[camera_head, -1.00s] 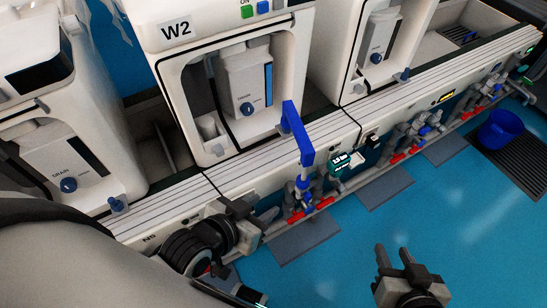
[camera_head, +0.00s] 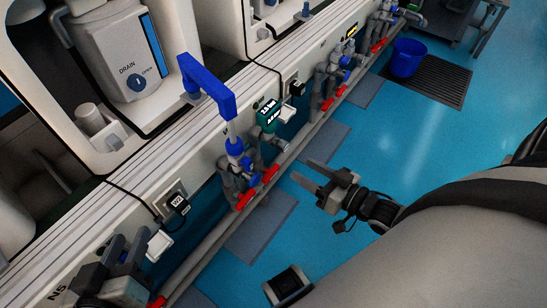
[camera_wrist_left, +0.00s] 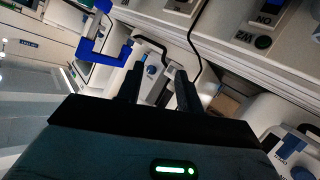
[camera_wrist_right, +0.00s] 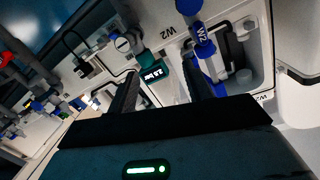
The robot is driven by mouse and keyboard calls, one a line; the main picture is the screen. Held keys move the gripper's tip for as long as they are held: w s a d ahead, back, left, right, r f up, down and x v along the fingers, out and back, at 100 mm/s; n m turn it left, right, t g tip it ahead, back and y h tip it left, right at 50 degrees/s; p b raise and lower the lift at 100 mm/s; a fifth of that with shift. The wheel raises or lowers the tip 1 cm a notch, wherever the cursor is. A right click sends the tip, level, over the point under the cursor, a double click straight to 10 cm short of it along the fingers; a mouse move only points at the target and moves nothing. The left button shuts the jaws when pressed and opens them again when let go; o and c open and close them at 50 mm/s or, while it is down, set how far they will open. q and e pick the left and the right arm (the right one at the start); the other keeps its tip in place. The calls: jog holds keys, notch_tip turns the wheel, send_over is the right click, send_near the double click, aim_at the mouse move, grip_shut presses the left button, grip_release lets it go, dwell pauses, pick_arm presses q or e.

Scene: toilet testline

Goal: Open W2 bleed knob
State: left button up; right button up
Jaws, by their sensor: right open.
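In the right wrist view a blue part marked W2 (camera_wrist_right: 201,35) and the teal gauge (camera_wrist_right: 152,71) show beyond the fingers. I cannot tell which small part is the bleed knob. My right gripper (camera_head: 302,170) is open and empty, right of the piping and apart from it. My left gripper (camera_head: 128,243) is open and empty at the lower left; its fingers show apart in the left wrist view (camera_wrist_left: 158,82).
Red-handled valves (camera_head: 247,201) and grey pipes run along the rail.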

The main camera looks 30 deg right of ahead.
aim_at(276, 142)
jog(key=d+f+n+y+b, duration=0.1)
jog(key=d+f+b, duration=0.3)
jog(key=d+f, duration=0.15)
jog(key=shift+t, duration=0.3)
jog(key=b+x, duration=0.1)
jog(key=x, duration=0.4)
jog(key=b+x, duration=0.2)
jog(key=x, duration=0.3)
jog(key=d+b+x, duration=0.1)
jog(key=x, duration=0.4)
jog(key=shift+w+r+b, duration=0.2)
jog(key=shift+b, duration=0.2)
jog(key=shift+w+a, duration=0.3)
jog(key=shift+w, duration=0.2)
pick_arm(q)
jog(key=d+t+h, duration=0.1)
jog(key=d+n+t+h, duration=0.1)
jog(key=h, duration=0.1)
jog(key=shift+w+d, duration=0.15)
jog(key=shift+d, duration=0.15)
pick_arm(e)
jog(key=c, duration=1)
